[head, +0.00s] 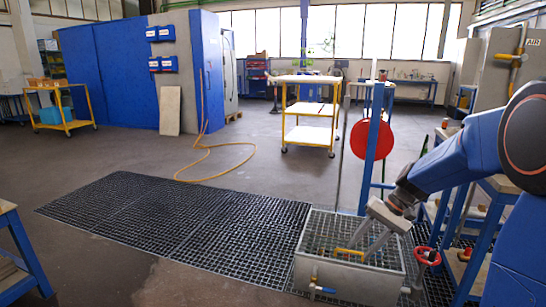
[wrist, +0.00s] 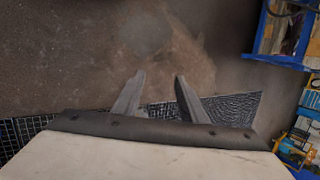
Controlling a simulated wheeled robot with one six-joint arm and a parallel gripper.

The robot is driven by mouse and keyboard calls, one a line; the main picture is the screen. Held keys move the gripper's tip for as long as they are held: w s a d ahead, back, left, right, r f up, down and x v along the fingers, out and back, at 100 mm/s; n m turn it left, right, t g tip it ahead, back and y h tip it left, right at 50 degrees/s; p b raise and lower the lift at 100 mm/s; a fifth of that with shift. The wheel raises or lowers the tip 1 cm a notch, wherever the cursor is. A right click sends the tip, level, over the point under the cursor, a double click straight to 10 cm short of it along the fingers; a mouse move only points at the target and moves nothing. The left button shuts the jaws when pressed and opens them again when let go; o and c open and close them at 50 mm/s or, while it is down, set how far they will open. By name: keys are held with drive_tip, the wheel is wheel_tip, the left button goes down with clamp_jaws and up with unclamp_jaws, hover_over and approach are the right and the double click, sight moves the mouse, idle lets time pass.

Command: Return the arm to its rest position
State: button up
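My blue arm (head: 455,155) reaches in from the right in the head view. My gripper (head: 350,249) appears over the grey metal basin (head: 350,284), its two grey fingers pointing down and to the left.
The basin stands on dark floor grating (head: 200,225). A blue post with a red disc (head: 372,140) rises behind it. A blue frame with a red handwheel (head: 427,256) is on the right. A yellow cart (head: 309,134) stands farther back. Open floor lies left.

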drive_tip(key=s+r+n+t+h, duration=0.1)
drive_tip(key=s+r+t+h, duration=0.1)
drive_tip(key=s, duration=1.2)
drive_tip(key=s+d+r+n+t+h, duration=0.1)
drive_tip(key=s+r+n+t+h, duration=0.1)
drive_tip(key=s, duration=1.2)
drive_tip(key=shift+s+d+r+t+h, duration=0.2)
drive_tip(key=shift+s+r+t+h, duration=0.2)
drive_tip(key=shift+r+t+h, duration=0.5)
drive_tip(key=shift+r, duration=0.1)
